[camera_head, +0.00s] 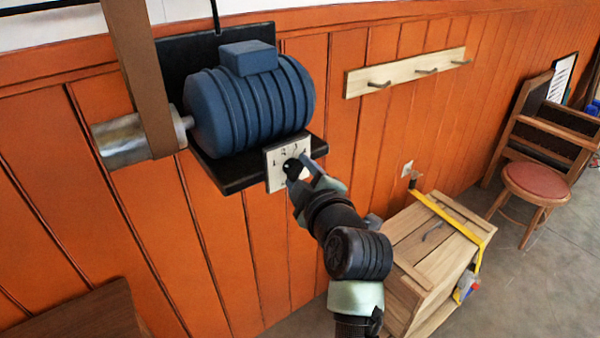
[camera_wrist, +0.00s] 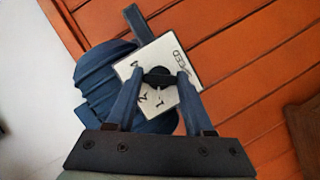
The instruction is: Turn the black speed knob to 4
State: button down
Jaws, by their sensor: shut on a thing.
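The black speed knob (camera_head: 292,169) sits on a white dial plate (camera_head: 274,176) with numerals, at the front of the shelf under the blue motor (camera_head: 250,100). In the wrist view the knob (camera_wrist: 158,77) lies between my two fingertips, on the plate (camera_wrist: 187,104) marked with SPEED and numerals. My gripper (camera_head: 306,174) is shut on the knob, with one finger on each side. My fingers hide part of the plate, and I cannot tell exactly which number the knob points at.
A brown belt (camera_head: 140,75) runs over a metal pulley (camera_head: 122,140) left of the motor. A wooden crate (camera_head: 425,245) with a yellow strap stands at lower right. A peg rail (camera_head: 405,72) is on the orange wall. A chair (camera_head: 537,182) stands far right.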

jog(key=m+g, duration=0.1)
jog(key=m, duration=0.1)
jog(key=m+g+y+p, duration=0.1)
jog(key=m, duration=0.1)
jog(key=shift+w+d+r+y+p, duration=0.1)
jog(key=shift+d+r+y+p, duration=0.05)
jog(key=shift+y+p, duration=0.15)
jog(key=m+g+y, duration=0.1)
jog(key=m, duration=0.1)
jog(key=m+g, duration=0.1)
jog(key=m, duration=0.1)
jog(key=shift+y, duration=0.4)
jog(key=m+y, duration=0.1)
jog(key=m, duration=0.1)
jog(key=m+g+y, duration=0.1)
jog(key=m, duration=0.1)
jog(key=shift+w+d+y, duration=0.1)
jog(key=shift+d+y, duration=0.05)
jog(key=shift+y, duration=0.25)
jog(key=shift+f+m+g+y+b, duration=0.1)
jog(key=shift+m+g+y+b, duration=0.2)
jog(key=shift+m+y, duration=0.5)
jog(key=shift+f+m+g+y+b, duration=0.1)
jog(key=shift+m+g+y+b, duration=0.2)
jog(key=shift+m, duration=0.9)
jog(key=shift+c, duration=1.4)
grip_release()
jog(key=shift+d, duration=0.1)
